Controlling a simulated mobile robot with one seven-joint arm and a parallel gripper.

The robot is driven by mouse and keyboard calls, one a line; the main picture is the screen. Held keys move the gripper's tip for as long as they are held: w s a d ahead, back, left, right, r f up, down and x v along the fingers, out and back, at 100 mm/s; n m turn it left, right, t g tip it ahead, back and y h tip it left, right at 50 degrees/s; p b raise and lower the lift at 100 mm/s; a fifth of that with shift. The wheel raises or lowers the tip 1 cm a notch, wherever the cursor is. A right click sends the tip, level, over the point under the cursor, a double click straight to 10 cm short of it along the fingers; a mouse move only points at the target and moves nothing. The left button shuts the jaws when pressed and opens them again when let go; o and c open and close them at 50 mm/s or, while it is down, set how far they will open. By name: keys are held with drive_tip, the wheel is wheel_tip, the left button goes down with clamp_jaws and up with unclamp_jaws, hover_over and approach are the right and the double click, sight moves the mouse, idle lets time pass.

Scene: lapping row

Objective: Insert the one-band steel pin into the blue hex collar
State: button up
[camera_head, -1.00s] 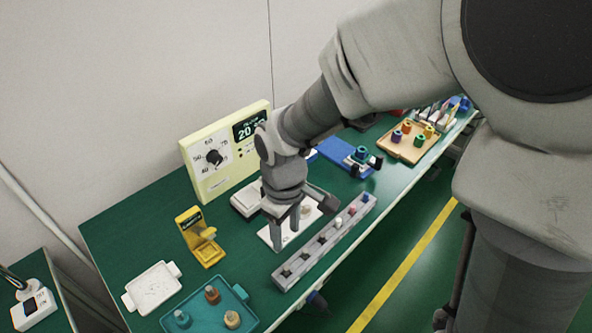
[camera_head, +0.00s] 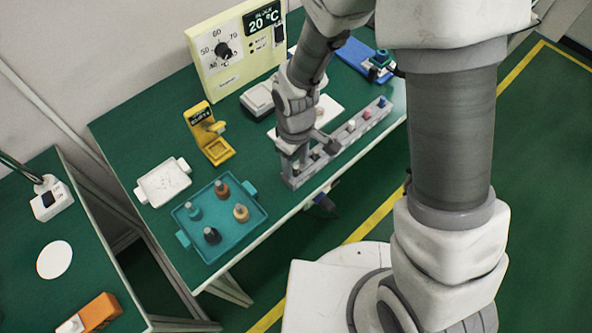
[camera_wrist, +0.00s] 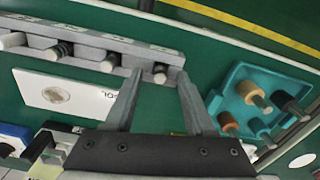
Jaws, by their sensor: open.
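A grey rail (camera_head: 341,146) holds a row of pins and also crosses the top of the wrist view (camera_wrist: 88,37). At its near end a steel pin (camera_wrist: 160,74) with what looks like one dark band stands between my open fingertips. I cannot tell whether they touch it. My gripper (camera_head: 294,172) is low at this end of the rail, and its two fingers also show in the wrist view (camera_wrist: 160,76). Another pin (camera_wrist: 59,50) farther along shows several dark bands.
A teal tray (camera_head: 186,222) with several pegs and a white tray (camera_head: 163,183) lie to the left. A yellow stand (camera_head: 208,135) and a cream dial panel (camera_head: 232,57) are behind. A white card (camera_wrist: 45,92) lies beside the rail. Green table is bare between them.

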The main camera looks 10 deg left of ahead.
drive_tip(key=shift+f, duration=0.2)
clamp_jaws()
drive_tip(key=shift+r, duration=0.15)
idle(0.3)
